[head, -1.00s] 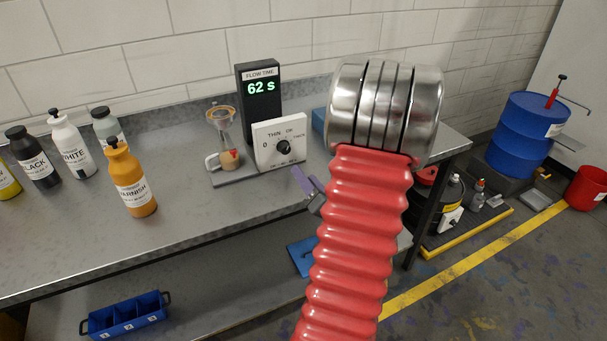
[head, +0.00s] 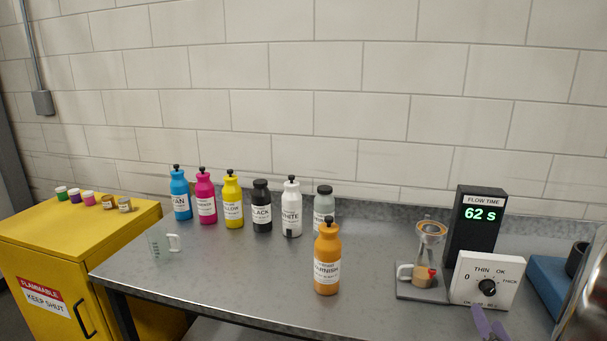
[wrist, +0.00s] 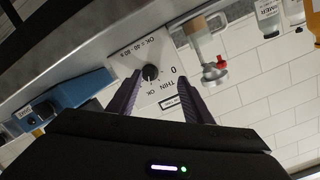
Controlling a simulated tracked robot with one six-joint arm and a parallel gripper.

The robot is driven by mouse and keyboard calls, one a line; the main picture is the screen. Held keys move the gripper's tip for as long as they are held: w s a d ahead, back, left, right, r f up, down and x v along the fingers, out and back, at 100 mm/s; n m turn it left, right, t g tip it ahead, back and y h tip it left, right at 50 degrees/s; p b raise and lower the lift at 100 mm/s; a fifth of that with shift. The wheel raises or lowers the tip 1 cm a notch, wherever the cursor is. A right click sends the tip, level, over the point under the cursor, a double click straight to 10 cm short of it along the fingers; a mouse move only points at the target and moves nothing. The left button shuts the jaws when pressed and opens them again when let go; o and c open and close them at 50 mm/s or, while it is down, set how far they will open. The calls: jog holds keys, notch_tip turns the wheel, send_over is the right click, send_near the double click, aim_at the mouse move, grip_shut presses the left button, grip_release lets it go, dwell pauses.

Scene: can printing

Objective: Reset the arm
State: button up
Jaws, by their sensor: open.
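My gripper (wrist: 158,84) is open and empty in the wrist view, its two dark purple fingers spread apart. Between and beyond them is a white dial box (wrist: 152,72) marked THIN, OK and THICK. In the head view a purple finger of my gripper (head: 488,326) shows at the bottom right, in front of the lower part of the dial box (head: 484,281).
The grey bench holds a flow-time display (head: 476,225) reading 62 s, a flow cup stand (head: 428,262), a varnish bottle (head: 327,259), several ink bottles and a clear jug (head: 160,245). A yellow flammables cabinet (head: 70,250) stands left.

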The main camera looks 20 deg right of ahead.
jog(key=w+a+r+n+g+y, duration=0.2)
jog(key=w+a+r+n, duration=0.15)
jog(key=a, duration=0.65)
jog(key=w+a+r+n+g+y, duration=0.1)
jog(key=w+a+r+n+g, duration=0.25)
jog(key=a, duration=0.55)
jog(key=s+a+n+g+y, duration=0.1)
jog(key=s+a+n, duration=0.1)
jog(key=s+a, duration=0.2)
jog(key=s+a+r+n+g+y, duration=0.1)
jog(key=s+a, duration=0.4)
jog(key=a, duration=0.6)
jog(key=s+a+r+n+g+y, duration=0.1)
jog(key=s+a+n+y, duration=0.2)
jog(key=a, duration=0.4)
jog(key=shift+s+a+r, duration=0.2)
jog(key=shift+s+a, duration=0.15)
jog(key=shift+s, duration=0.3)
